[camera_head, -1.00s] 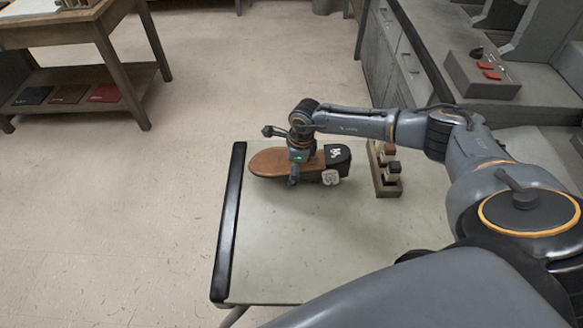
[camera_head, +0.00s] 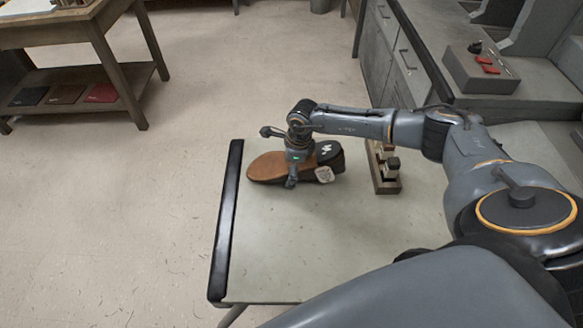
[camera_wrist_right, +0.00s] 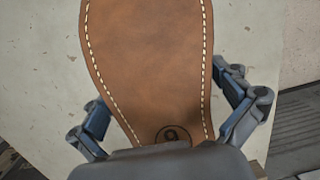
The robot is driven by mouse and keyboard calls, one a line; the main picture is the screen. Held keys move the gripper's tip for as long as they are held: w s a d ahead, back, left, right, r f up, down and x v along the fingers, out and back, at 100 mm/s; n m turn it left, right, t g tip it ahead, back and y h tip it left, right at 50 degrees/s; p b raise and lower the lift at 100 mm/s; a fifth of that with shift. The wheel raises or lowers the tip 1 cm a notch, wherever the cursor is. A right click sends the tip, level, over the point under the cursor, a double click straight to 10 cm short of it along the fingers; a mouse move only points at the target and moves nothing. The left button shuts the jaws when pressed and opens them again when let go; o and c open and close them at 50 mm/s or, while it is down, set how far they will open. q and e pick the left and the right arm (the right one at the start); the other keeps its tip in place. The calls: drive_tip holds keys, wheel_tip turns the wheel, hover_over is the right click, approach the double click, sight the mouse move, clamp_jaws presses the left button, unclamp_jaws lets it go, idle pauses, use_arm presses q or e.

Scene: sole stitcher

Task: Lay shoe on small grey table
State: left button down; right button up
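The shoe (camera_head: 266,167) lies sole up on the small grey table (camera_head: 320,240), near its far left corner. Its sole is brown with pale stitching, its heel is dark, and a whitish patch shows on its side. In the right wrist view the brown sole (camera_wrist_right: 150,60) passes between the fingers of my right gripper (camera_wrist_right: 168,108). The fingers are spread, with a gap visible between the right finger and the sole. In the head view my right gripper (camera_head: 291,175) is over the middle of the shoe. My left gripper is not in view.
A small wooden rack (camera_head: 384,170) with blocks stands on the table right of the shoe. The front of the tabletop is clear. A grey workbench (camera_head: 535,95) with a control box (camera_head: 482,68) is at the right. A wooden table (camera_head: 95,20) stands at the far left.

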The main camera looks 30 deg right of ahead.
drive_tip(key=shift+a+f, duration=0.1)
drive_tip(key=shift+f, duration=0.1)
drive_tip(key=shift+r, duration=0.2)
drive_tip(key=r, duration=0.5)
drive_tip(key=s+d+r, duration=0.1)
drive_tip(key=r, duration=0.1)
drive_tip(key=shift+r, duration=0.3)
use_arm(q)
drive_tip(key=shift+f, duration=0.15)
drive_tip(key=shift+p, duration=0.4)
use_arm(e)
drive_tip(key=shift+r, duration=0.15)
